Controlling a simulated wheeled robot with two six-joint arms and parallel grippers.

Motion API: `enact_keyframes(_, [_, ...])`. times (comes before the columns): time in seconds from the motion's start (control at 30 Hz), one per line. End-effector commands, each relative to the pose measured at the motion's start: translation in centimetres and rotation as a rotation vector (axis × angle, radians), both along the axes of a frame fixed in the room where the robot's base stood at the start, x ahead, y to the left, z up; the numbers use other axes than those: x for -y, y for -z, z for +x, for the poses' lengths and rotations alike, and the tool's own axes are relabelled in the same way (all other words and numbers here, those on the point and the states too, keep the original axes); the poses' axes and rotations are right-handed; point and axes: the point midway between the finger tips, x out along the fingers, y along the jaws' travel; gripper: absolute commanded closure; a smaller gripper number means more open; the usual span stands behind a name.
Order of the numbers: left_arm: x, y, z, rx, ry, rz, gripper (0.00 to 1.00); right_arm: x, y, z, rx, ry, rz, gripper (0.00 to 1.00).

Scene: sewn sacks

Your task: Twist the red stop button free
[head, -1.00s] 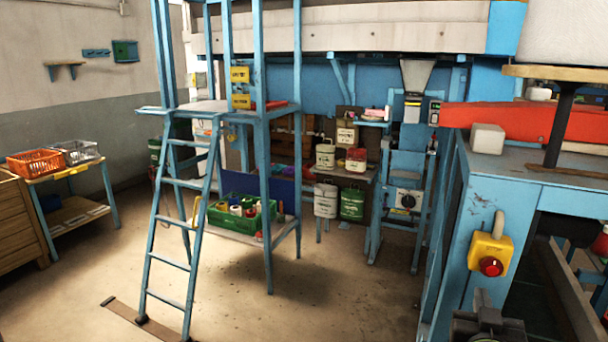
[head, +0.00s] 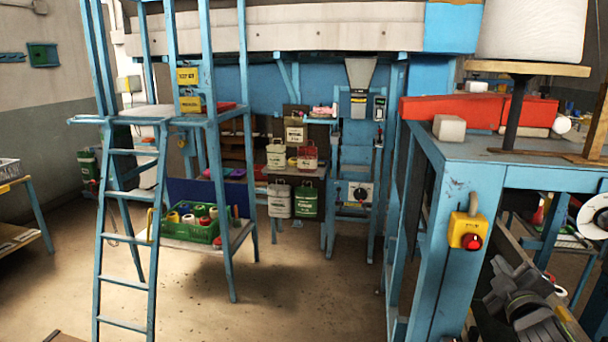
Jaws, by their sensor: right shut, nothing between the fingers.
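The red stop button (head: 472,242) sits on a yellow box (head: 463,228) fixed to the blue leg of the workbench at right. A grey loop or hook stands on top of the box. My right gripper (head: 503,274) is at the lower right, below and to the right of the button and apart from it. It is shut and empty. My left gripper is not in view.
The blue workbench (head: 533,148) carries a red beam (head: 480,113), a pale block (head: 449,128) and a stand with a large white spool (head: 530,30). A blue ladder (head: 128,235) and a green crate (head: 200,228) are at left. The middle floor is clear.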

Motion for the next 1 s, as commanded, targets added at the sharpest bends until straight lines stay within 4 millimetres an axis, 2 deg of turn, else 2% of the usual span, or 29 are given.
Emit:
enact_keyframes(0.13, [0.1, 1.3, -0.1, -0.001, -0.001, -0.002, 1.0, 0.5, 0.2, 2.0, 0.003, 0.0, 0.001, 1.0])
enact_keyframes(0.4, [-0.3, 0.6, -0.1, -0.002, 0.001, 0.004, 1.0, 1.1, 0.0, 4.4, 0.001, 0.001, 0.002, 1.0])
enact_keyframes(1.0, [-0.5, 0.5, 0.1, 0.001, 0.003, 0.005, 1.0, 1.0, 0.0, 4.8, 0.001, 0.001, 0.002, 1.0])
